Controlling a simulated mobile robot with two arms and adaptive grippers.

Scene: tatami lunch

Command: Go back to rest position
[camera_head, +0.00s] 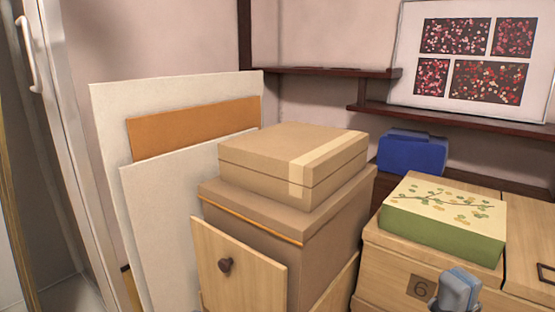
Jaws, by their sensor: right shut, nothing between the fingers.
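My right gripper (457,288) shows at the bottom right edge of the head view, in front of a wooden box marked 6. It is shut, with nothing seen between its grey fingers. The rest of my right arm is out of the picture. My left gripper and arm are not in view.
Stacked cardboard boxes (270,158) stand in the middle, with a wooden panel with a knob (238,264) in front. Large boards (155,230) lean on the wall. A green patterned box (440,248) sits on the wooden box (385,262). Dark shelves (460,118) hold a framed picture (410,75).

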